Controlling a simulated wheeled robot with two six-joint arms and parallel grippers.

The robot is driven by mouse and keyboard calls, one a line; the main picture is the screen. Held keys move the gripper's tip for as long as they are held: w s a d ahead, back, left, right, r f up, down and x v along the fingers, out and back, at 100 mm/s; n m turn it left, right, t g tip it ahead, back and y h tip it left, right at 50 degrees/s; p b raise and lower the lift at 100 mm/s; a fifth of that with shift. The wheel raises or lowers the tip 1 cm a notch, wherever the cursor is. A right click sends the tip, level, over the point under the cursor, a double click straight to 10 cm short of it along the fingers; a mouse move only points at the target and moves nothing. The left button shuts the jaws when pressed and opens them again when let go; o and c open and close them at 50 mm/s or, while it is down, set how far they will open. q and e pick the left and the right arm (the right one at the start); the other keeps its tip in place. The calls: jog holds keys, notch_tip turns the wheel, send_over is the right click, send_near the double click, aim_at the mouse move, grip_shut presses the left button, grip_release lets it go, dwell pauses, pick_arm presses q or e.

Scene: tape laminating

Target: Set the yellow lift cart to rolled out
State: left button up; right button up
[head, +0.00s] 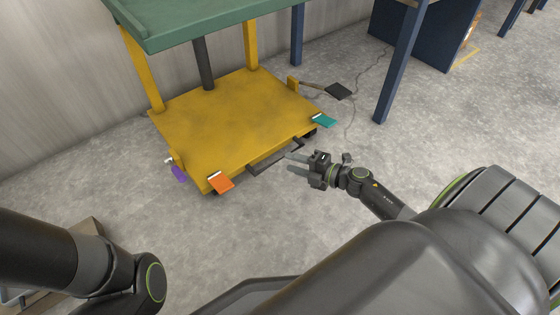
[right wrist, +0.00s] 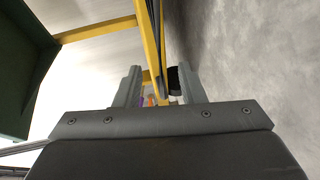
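The yellow lift cart (head: 235,115) stands by the wall with a green top (head: 200,22) on yellow posts. A dark bar (head: 268,164) runs low along its near edge, between an orange tab (head: 222,184) and a teal tab (head: 323,120). My right gripper (head: 288,161) is open, its two fingers apart and pointing at the cart beside the dark bar. I cannot tell whether they touch it.
A purple tab (head: 178,172) and a black pedal (head: 340,91) stick out from the cart's sides. A blue table leg (head: 397,75) and a dark blue cabinet (head: 425,35) stand at right. Grey floor (head: 340,200) is clear in front of the cart.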

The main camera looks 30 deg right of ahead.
aim_at(280, 158)
jog(key=b+x, duration=0.1)
jog(key=x, duration=0.4)
grip_shut()
dwell(0.3)
